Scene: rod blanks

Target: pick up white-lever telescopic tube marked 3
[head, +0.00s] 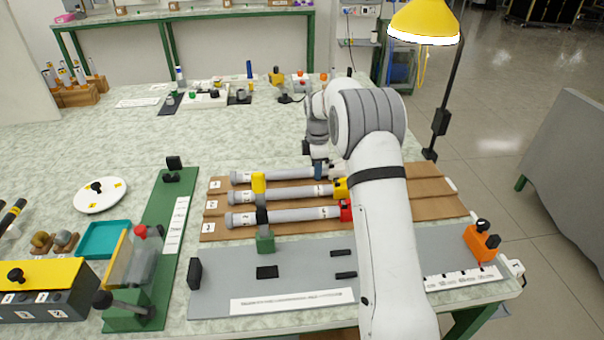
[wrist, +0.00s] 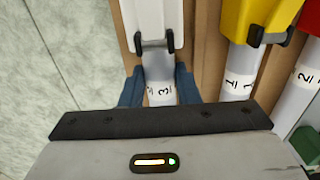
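The white-lever tube marked 3 (wrist: 160,88) lies flat on the brown board, the farthest of three tubes in the head view (head: 268,176). Its white lever part (wrist: 152,25) is at the top of the wrist view, just beyond my fingers. My gripper (wrist: 160,80) is down over the tube, one blue finger on each side, beside the "3" label. I see no clear gap, but contact is not certain. In the head view my gripper (head: 319,168) is at the tube's right part, and my arm hides some of that end.
A yellow-lever tube marked 1 (wrist: 238,85) lies close on the right, then a red-lever tube marked 2 (wrist: 300,75). The brown board (head: 430,207) holds all three. A green fixture with a yellow top (head: 259,183) stands near them.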

